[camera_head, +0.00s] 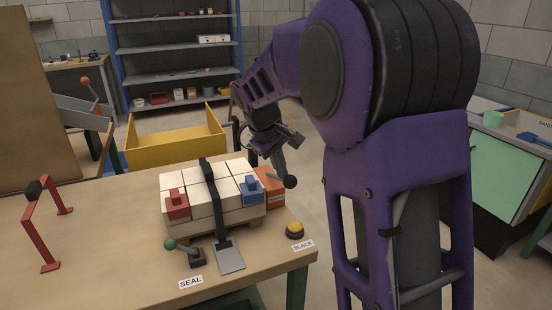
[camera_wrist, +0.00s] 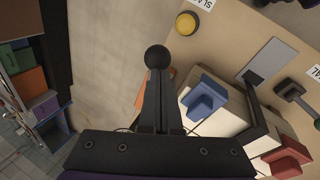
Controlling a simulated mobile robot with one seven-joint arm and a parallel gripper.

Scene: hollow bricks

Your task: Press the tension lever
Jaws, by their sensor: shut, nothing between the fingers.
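The tension lever ends in a black ball knob (camera_head: 290,181) at the right end of the brick stack, beside an orange block (camera_head: 271,188). My gripper (camera_head: 281,170) is shut and empty, pointing down with its fingertips at the knob. In the wrist view the knob (camera_wrist: 157,58) shows just past the tips of the shut fingers (camera_wrist: 158,85), which hide most of the lever. I cannot tell whether they touch. A black strap (camera_head: 212,190) runs over the pale bricks (camera_head: 200,205) to a grey plate (camera_head: 229,258).
A blue corner piece (camera_head: 252,190) and a red one (camera_head: 177,204) sit on the bricks. A green-knobbed lever (camera_head: 185,250) stands by the SEAL label, a yellow button (camera_head: 295,230) by the SLACK label. A red frame (camera_head: 46,220) stands left. The table's front is mostly clear.

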